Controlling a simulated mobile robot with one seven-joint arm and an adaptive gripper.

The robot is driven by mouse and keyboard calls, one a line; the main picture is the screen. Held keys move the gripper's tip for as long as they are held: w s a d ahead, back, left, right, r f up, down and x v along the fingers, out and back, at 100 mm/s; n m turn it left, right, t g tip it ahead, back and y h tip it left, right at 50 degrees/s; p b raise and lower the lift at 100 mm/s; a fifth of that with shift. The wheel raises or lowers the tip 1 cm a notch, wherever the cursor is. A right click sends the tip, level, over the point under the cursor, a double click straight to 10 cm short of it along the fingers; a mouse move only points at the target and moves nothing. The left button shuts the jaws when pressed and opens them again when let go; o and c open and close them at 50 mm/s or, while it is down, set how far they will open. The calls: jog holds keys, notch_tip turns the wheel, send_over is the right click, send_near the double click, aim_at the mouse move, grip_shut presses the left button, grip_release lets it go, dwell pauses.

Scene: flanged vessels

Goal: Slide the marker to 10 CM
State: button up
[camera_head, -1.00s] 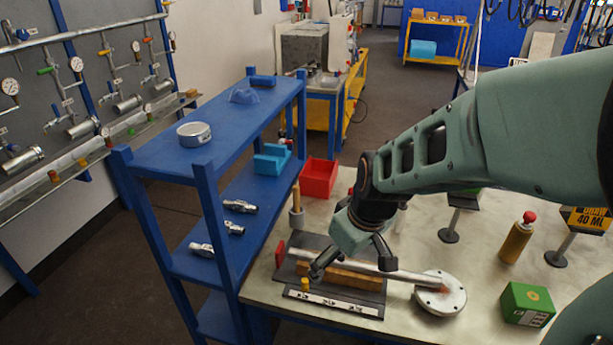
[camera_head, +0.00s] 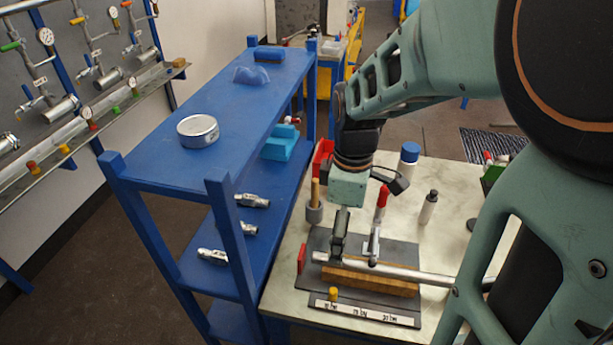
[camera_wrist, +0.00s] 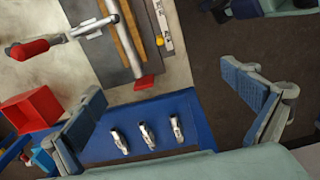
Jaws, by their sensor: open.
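The yellow marker (camera_head: 333,293) stands at the left part of a white scale strip (camera_head: 375,314) on the front edge of a dark fixture plate. It is beside the leftmost printed label; the labels are too small to read surely. The wrist view also shows the marker (camera_wrist: 160,40) and the strip (camera_wrist: 161,18) at the top. My gripper (camera_head: 368,207) is open and empty above the fixture, behind the marker and apart from it. In the wrist view my gripper (camera_wrist: 165,115) has its fingers spread wide, with the marker above the gap between them.
A metal pipe (camera_head: 420,274) lies along a wooden block (camera_head: 370,282) behind the strip. A red-handled clamp (camera_head: 382,200) stands near my fingers. A red block (camera_head: 302,260) is at the plate's left. A blue shelf (camera_head: 240,75) borders the table's left. Bottles stand behind.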

notch_tip(320, 180, down, 10)
jog(key=b, duration=0.7)
jog(key=shift+w+b, duration=0.2)
jog(key=shift+b, duration=0.2)
jog(key=shift+a+r, duration=0.1)
jog(key=shift+r, duration=0.05)
